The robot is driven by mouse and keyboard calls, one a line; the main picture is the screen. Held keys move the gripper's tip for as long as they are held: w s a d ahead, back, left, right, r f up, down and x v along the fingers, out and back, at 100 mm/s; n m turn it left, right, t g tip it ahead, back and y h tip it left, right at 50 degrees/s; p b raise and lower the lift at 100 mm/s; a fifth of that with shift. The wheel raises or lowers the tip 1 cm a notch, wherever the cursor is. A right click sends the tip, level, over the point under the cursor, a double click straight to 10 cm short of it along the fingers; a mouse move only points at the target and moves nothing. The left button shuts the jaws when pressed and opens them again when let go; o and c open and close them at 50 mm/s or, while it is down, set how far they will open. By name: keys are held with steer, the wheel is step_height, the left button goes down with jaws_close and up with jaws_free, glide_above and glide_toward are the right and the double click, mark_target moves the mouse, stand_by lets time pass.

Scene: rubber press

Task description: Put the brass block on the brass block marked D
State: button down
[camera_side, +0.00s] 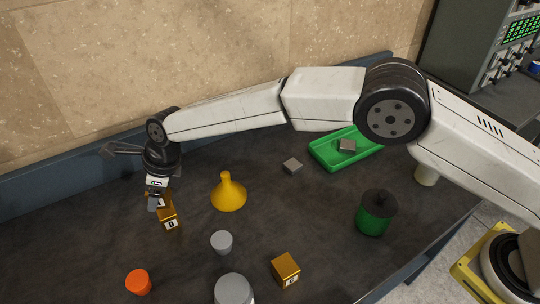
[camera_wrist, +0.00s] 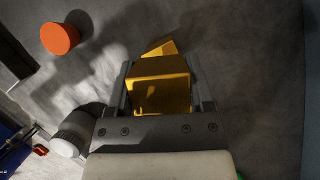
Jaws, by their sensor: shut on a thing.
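My gripper (camera_side: 156,196) is at the left of the bench, pointing down, and shut on a brass block (camera_side: 163,203). In the wrist view that brass block (camera_wrist: 162,88) sits between the two fingers. The brass block marked D (camera_side: 170,219) is directly below and in front of the held block in the side view, letter facing the camera. In the wrist view a corner of another brass block (camera_wrist: 161,48) shows past the held one, turned relative to it. I cannot tell whether the two blocks touch. The fingers partly hide the held block.
A yellow funnel (camera_side: 228,193) stands right of the gripper. An orange cylinder (camera_side: 138,282), grey cylinders (camera_side: 221,242) and another lettered brass block (camera_side: 286,270) are nearer the front. A green tray (camera_side: 322,150) and green pot (camera_side: 375,214) stand at the right.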

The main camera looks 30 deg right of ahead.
steer(key=shift+f, duration=1.5)
steer(key=shift+f, duration=0.15)
jaws_free()
steer(key=shift+f, duration=0.1)
steer(key=v, duration=1.2)
steer(key=shift+d, duration=0.15)
